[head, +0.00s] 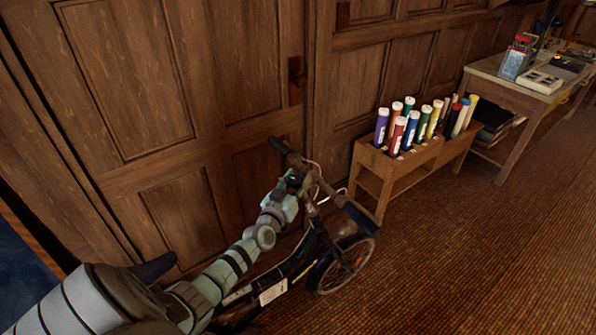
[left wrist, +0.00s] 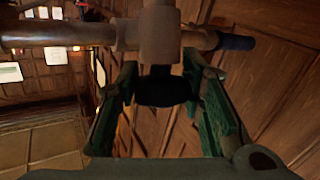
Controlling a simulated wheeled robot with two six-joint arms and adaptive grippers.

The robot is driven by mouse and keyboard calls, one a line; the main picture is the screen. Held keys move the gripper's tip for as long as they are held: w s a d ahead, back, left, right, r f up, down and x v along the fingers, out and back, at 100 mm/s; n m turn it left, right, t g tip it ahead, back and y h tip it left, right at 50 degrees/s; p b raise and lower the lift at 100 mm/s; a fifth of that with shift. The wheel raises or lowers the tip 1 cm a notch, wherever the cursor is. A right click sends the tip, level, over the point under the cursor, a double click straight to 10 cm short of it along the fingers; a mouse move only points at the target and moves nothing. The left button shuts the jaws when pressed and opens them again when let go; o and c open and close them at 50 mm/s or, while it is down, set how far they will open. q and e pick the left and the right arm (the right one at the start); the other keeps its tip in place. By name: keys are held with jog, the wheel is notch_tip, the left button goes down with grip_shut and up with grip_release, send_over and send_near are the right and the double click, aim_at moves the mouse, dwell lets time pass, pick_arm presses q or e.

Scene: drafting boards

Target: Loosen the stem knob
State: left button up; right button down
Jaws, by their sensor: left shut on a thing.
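A dark bicycle (head: 297,258) stands beside the wood-panelled wall, with its handlebar (head: 329,188) at the top. My left gripper (head: 293,181) is at the handlebar stem, its arm reaching in from the lower left. In the left wrist view, the brown handlebar (left wrist: 75,33) crosses the top and meets the upright stem (left wrist: 160,38). Below it sits the dark stem knob (left wrist: 166,90), between the two green-padded fingers of the left gripper (left wrist: 163,78). The gripper is shut on the knob; the exact contact is hard to see. My right gripper is in neither view.
A wooden rack (head: 388,178) with several coloured tubes stands just beyond the front wheel (head: 345,265). A desk (head: 505,82) with items on it is at the back right. The brown carpet (head: 470,245) to the right is clear.

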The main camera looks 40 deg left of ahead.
pick_arm(q)
jog(key=o, duration=1.2)
jog(key=shift+s+r, duration=0.15)
jog(key=v, duration=1.2)
